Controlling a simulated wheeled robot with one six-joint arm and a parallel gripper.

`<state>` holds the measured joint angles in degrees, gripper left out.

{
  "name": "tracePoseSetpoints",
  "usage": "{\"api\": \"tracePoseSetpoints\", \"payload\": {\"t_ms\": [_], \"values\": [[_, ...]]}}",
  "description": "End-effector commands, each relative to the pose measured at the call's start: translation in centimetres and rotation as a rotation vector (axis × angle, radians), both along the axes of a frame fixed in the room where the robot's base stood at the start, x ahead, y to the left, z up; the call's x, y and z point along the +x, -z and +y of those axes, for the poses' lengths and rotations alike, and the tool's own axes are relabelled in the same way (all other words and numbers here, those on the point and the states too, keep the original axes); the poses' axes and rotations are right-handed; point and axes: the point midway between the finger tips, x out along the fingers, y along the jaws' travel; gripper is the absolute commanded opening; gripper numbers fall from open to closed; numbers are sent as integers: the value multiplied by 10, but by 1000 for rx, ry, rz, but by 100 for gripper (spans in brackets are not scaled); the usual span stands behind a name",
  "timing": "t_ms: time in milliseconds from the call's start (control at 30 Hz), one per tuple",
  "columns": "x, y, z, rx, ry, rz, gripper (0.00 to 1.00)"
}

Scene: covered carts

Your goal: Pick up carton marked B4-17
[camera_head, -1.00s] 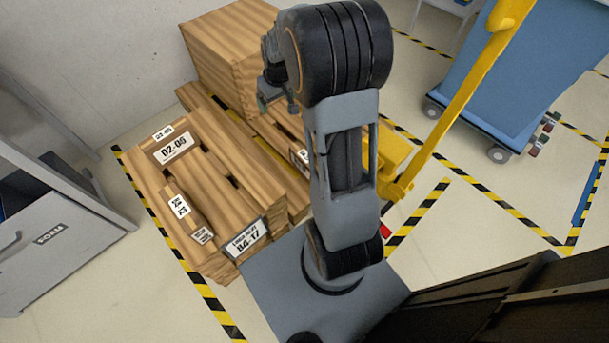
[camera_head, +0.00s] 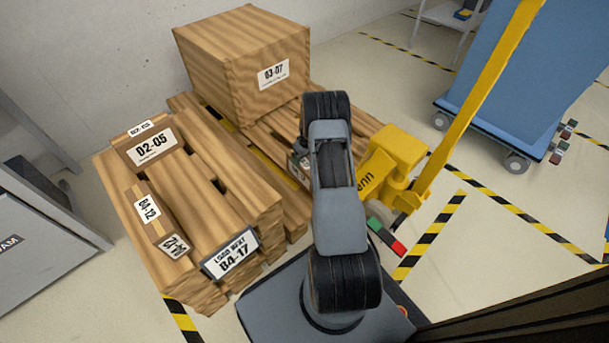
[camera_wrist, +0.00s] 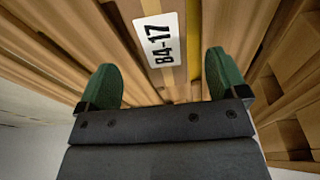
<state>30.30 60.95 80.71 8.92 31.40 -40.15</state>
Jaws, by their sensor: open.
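In the wrist view, the white label B4-17 (camera_wrist: 160,45) is on a brown taped surface, which looks like a narrow carton, between and beyond my green fingertips. My gripper (camera_wrist: 165,78) is open, with nothing visible held; its gap to the carton is hard to judge. In the head view, my arm hides most of my gripper and that carton. A placard reading "LOAD NEXT B4-17" (camera_head: 231,254) is on the near end of the left pallet stack (camera_head: 215,215). A small carton with a label like B4-12 (camera_head: 147,208) lies on that stack.
A carton marked D2-05 (camera_head: 150,147) lies on the left stack. A large carton marked 03-07 (camera_head: 240,70) stands on the pallet behind. A yellow lifting device (camera_head: 396,155) is right of my arm, and a blue covered cart (camera_head: 515,85) stands further right. Striped floor lies between them.

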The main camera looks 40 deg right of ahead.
Motion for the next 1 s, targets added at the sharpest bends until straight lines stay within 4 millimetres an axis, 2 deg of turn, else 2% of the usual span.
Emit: {"api": "tracePoseSetpoints", "payload": {"t_ms": [33, 100, 433, 767, 1000], "values": [[1, 10, 1, 1, 0, 1, 92], [2, 16, 0, 0, 0, 0, 92], [4, 31, 1, 0, 0, 0, 92], [9, 72, 2, 0, 1, 0, 92], [10, 73, 2, 0, 1, 0, 92]]}}
